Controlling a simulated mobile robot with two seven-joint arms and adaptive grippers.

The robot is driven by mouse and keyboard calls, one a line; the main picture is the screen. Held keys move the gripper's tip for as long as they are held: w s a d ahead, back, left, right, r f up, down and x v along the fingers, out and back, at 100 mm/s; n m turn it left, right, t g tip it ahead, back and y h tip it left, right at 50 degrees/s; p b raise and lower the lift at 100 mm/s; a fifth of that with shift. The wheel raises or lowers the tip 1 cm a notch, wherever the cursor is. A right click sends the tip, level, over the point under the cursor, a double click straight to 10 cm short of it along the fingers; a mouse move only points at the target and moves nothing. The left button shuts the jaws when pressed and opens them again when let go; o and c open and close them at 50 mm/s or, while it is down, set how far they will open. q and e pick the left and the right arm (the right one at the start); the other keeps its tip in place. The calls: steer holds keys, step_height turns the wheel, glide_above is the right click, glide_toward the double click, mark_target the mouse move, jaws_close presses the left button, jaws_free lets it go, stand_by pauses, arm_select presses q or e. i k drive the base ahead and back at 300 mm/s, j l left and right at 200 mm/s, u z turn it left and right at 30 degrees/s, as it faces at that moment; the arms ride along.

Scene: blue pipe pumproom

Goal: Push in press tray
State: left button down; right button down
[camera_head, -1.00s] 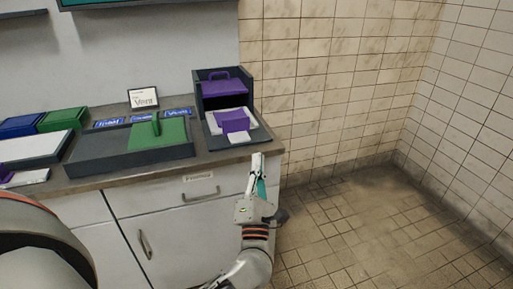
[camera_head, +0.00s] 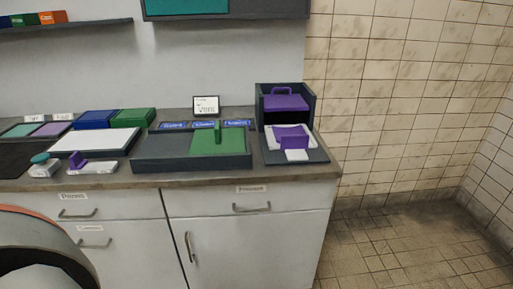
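The press is a dark open-front box (camera_head: 309,95) at the right end of the counter. A purple block with a handle (camera_head: 285,102) sits in its upper part. The tray (camera_head: 315,157) sticks out in front of the box, over the counter. On the tray lie a white plate (camera_head: 272,142) and a purple piece (camera_head: 292,143), with a small white block (camera_head: 297,155) at its front. Neither of my grippers is in view.
A dark tray with a green handled lid (camera_head: 218,145) stands left of the press. Further left are a white board (camera_head: 95,141) and blue and green boxes (camera_head: 96,119). The counter (camera_head: 200,180) ends just right of the press. The tiled floor (camera_head: 395,245) at right is clear.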

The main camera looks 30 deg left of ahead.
mark_target(294, 146)
steer(key=i+j+u, duration=0.1)
steer(key=u, duration=0.3)
steer(key=i+u, duration=0.15)
steer(key=u, duration=0.25)
steer(key=i+u, duration=0.15)
steer(key=u, duration=0.25)
steer(key=i, duration=0.15)
